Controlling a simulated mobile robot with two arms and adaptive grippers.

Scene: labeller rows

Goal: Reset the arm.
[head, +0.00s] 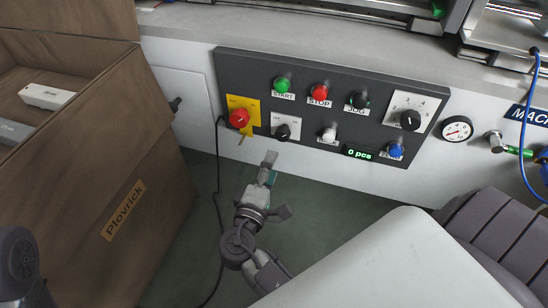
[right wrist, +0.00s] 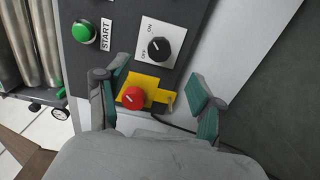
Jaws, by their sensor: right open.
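My right arm reaches up from the bottom of the head view toward a dark control panel (head: 300,100). My right gripper (head: 269,167) is below the panel's lower edge, left of its middle. In the right wrist view the gripper (right wrist: 160,88) is open, its two teal-padded fingers apart with nothing held. Between them shows a red rotary knob (right wrist: 134,98) on a yellow plate (right wrist: 150,84). The knob also shows in the head view (head: 239,118), up and left of the gripper. Whether a finger touches the panel cannot be told. My left gripper is not in view.
The panel carries a green START button (head: 281,84), a red STOP button (head: 319,91), a black on/off knob (head: 283,131) and more controls. A brown Plovrick box (head: 130,220) stands at left. A black cable (head: 218,190) hangs between box and gripper.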

